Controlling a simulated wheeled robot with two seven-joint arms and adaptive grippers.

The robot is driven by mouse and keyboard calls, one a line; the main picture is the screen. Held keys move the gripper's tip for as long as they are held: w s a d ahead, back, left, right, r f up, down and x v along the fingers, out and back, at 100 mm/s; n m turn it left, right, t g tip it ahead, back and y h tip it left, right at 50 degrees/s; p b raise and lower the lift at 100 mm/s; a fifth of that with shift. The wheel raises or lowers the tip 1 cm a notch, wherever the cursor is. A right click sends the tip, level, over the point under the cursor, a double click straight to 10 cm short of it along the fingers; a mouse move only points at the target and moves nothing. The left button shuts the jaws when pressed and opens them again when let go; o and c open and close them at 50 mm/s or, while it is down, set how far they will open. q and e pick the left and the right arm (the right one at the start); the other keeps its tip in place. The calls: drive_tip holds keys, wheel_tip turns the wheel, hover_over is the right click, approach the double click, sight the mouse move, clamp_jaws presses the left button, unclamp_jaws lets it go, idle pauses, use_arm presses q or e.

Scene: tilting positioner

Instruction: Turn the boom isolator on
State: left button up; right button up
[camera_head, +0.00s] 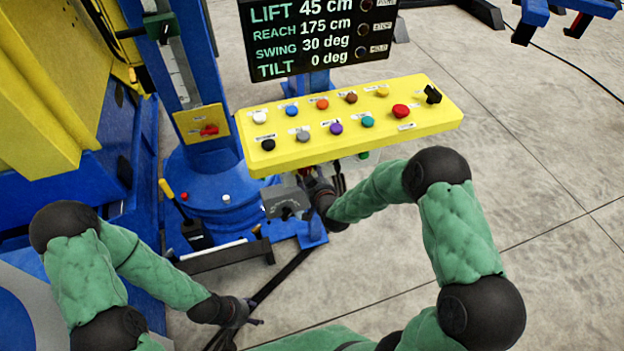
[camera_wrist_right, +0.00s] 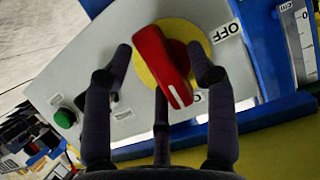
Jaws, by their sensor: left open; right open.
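The boom isolator's red handle (camera_wrist_right: 165,65) sits on a yellow disc (camera_wrist_right: 198,40) on a pale plate in the right wrist view. The handle's white-marked end points down, toward that hidden label. My right gripper (camera_wrist_right: 163,68) is open, its fingers on both sides of the handle; I cannot tell if they touch. In the head view my right gripper (camera_head: 330,183) is under the yellow panel, which hides the isolator. My left gripper (camera_head: 245,312) is open and empty at lower left.
The yellow button panel (camera_head: 350,120) overhangs my right gripper. A display (camera_head: 310,35) above reads tilt 0 deg. A blue column (camera_head: 185,80) carries a yellow plate with a red handle (camera_head: 209,130). A green button (camera_wrist_right: 65,118) is beside the isolator.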

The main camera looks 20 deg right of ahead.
drive_tip(key=v, duration=1.2)
drive_tip(key=shift+f, duration=0.1)
